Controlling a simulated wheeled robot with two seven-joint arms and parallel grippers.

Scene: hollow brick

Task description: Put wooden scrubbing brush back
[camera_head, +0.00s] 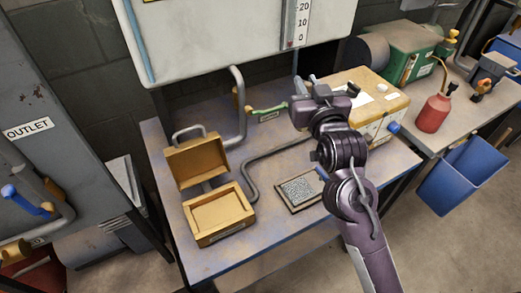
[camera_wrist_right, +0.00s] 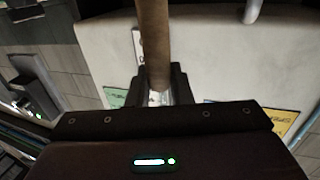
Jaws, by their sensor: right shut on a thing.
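My right gripper (camera_head: 318,92) is above the back of the workbench, in front of the white tank. In the right wrist view, its fingers (camera_wrist_right: 158,85) are shut on a brown, round wooden handle, which I take to be the wooden scrubbing brush (camera_wrist_right: 153,40). The handle runs up out of the top of that view, so any brush head is hidden. In the head view the gripper and arm hide the brush. My left gripper is not in view.
The workbench (camera_head: 270,232) holds an open yellow box (camera_head: 222,226), a framed grey pad (camera_head: 300,190) and a tan-topped case (camera_head: 372,92). Grey pipes and a green valve handle (camera_head: 266,111) stand behind. A blue bin (camera_head: 462,178) and red bottle (camera_head: 433,112) are right.

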